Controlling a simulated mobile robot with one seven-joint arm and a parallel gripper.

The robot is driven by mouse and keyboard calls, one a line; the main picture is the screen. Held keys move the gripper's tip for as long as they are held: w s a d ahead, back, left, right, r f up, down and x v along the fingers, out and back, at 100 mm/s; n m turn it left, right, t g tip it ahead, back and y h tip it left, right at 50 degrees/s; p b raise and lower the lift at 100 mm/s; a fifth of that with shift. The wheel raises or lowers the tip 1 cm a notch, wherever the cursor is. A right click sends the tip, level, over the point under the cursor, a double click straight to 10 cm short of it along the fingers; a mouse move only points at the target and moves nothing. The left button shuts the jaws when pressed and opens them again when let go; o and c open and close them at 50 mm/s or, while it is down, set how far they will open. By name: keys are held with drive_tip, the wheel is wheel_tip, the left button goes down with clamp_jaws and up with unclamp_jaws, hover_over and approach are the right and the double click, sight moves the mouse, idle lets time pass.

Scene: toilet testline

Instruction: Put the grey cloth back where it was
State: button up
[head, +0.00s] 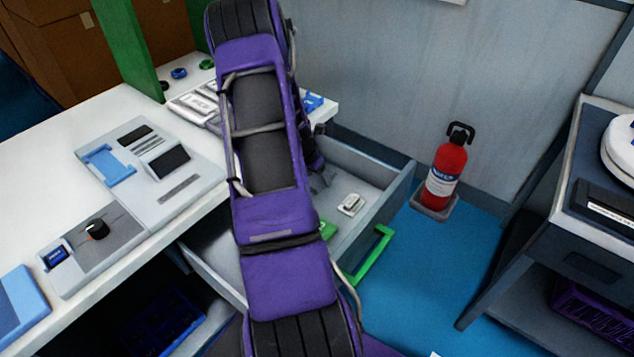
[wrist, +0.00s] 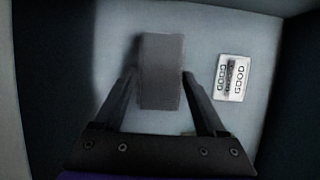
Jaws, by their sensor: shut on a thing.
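The grey cloth (wrist: 162,60) shows in the wrist view as a flat, dark grey rectangle between my fingertips. My gripper (wrist: 160,84) is shut on it, with one finger along each side. Both are over the light grey floor of the open drawer (wrist: 205,30); I cannot tell whether the cloth touches the floor. In the head view the drawer (head: 385,190) is pulled out under the white bench, and my purple arm reaches over it. The cloth cannot be made out there, and my gripper is mostly hidden behind the arm.
A small white labelled piece (wrist: 231,77) lies in the drawer, right of the cloth. The drawer has a green handle (head: 372,262). The white bench (head: 60,150) carries several devices. A red extinguisher (head: 446,168) stands behind the drawer; a dark cart (head: 590,225) is at right.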

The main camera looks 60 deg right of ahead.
drive_tip(key=shift+f, duration=1)
drive_tip(key=shift+f, duration=0.2)
drive_tip(key=o, duration=1.2)
drive_tip(key=shift+o, duration=0.2)
drive_tip(key=shift+r, duration=0.1)
drive_tip(key=shift+r, duration=0.35)
drive_tip(key=p+v, duration=0.2)
drive_tip(key=v, duration=0.9)
drive_tip(key=shift+a+r, duration=0.15)
drive_tip(key=shift+r, duration=0.05)
